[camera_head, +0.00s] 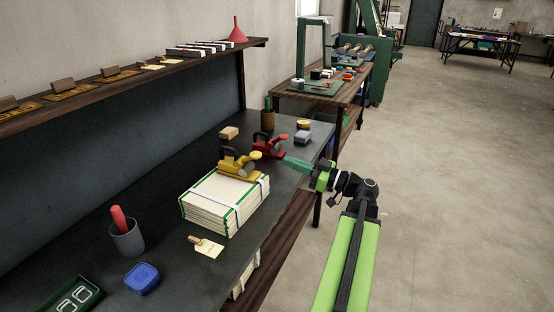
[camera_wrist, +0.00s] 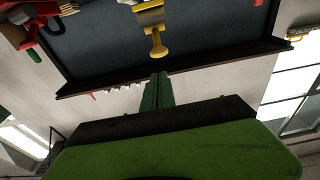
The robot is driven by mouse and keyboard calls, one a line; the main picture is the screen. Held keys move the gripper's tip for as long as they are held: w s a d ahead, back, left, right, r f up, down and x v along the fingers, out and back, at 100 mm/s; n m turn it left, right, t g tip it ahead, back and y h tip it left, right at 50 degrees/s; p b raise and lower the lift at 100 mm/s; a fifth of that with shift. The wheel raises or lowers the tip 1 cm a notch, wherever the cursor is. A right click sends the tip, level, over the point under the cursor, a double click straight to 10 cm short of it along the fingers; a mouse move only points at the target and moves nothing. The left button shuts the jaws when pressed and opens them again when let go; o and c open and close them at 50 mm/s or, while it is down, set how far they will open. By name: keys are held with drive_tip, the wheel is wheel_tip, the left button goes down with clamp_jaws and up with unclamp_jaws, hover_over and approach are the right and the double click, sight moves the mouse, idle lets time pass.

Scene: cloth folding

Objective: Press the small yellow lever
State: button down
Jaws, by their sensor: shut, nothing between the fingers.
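In the wrist view the yellow lever (camera_wrist: 158,46) hangs straight ahead of my fingertips, with a visible gap in the picture. My gripper (camera_head: 285,161) is shut and empty, its green fingers pointing left toward the lever. It also shows in the wrist view (camera_wrist: 158,78). The exact distance to the lever cannot be told.
A red tool (camera_head: 268,147) stands just behind the yellow one, close to my fingertips. A blue dish (camera_head: 142,278) and grey cup (camera_head: 127,239) stand at the front.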

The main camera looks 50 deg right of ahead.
drive_tip(key=shift+v, duration=1.95)
drive_tip(key=shift+a+f, duration=0.1)
drive_tip(key=shift+f, duration=0.05)
